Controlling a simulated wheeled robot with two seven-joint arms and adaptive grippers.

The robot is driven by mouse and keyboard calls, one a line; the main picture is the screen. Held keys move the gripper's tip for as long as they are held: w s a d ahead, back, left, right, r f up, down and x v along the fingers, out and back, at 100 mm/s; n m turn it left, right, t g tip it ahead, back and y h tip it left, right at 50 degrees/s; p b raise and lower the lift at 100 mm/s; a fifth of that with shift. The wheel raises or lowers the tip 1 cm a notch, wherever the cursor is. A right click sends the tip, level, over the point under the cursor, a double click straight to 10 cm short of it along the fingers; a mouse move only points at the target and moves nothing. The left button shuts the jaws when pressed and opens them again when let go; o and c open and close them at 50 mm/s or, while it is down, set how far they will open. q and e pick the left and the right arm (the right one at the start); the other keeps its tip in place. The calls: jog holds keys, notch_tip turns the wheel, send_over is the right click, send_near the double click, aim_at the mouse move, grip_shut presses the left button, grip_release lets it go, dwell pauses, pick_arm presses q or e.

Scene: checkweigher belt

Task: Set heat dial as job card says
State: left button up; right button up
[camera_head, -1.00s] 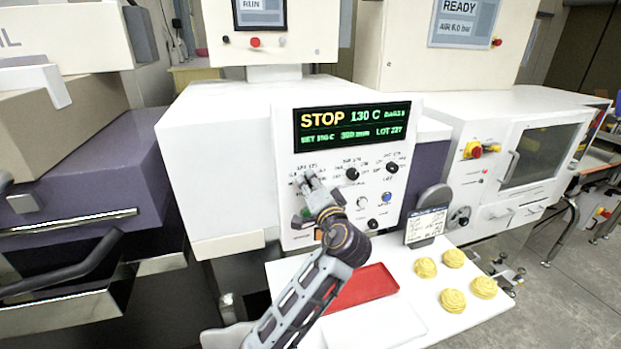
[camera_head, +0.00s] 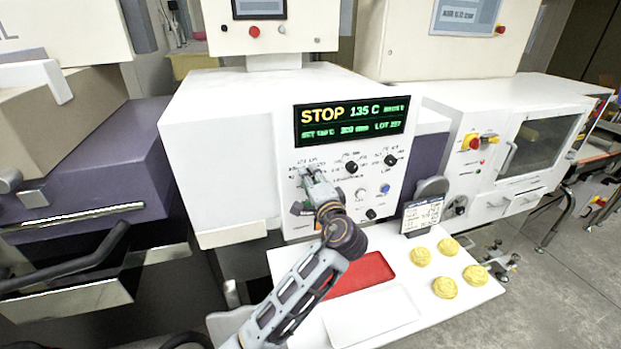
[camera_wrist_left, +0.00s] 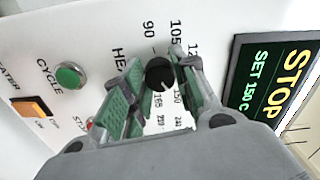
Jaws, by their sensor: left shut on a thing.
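My left gripper (camera_head: 310,180) reaches the upper left of the control panel and is shut on the heat dial. In the left wrist view the black heat dial (camera_wrist_left: 159,74) sits between the two green-padded fingers, its white mark pointing down and right, near 150 and 165. In the head view the gripper hides the dial. The display (camera_head: 350,121) shows STOP and 135 C; in the wrist view the display (camera_wrist_left: 270,85) reads SET 150 C. The job card (camera_head: 422,214) stands right of the panel; its writing is too small to read. My right gripper is out of view.
Other black knobs (camera_head: 351,167) and a blue button (camera_head: 385,188) are close to the right. The wrist view shows a green cycle button (camera_wrist_left: 69,75) and an orange switch (camera_wrist_left: 30,107). A red tray (camera_head: 362,270) and several yellow coils (camera_head: 445,287) lie on the shelf below.

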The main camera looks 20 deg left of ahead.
pick_arm(q)
jog(key=shift+d, duration=0.1)
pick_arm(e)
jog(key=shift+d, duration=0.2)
pick_arm(q)
jog(key=o, duration=1)
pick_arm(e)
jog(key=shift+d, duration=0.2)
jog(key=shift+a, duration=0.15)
pick_arm(q)
jog(key=v, duration=1.2)
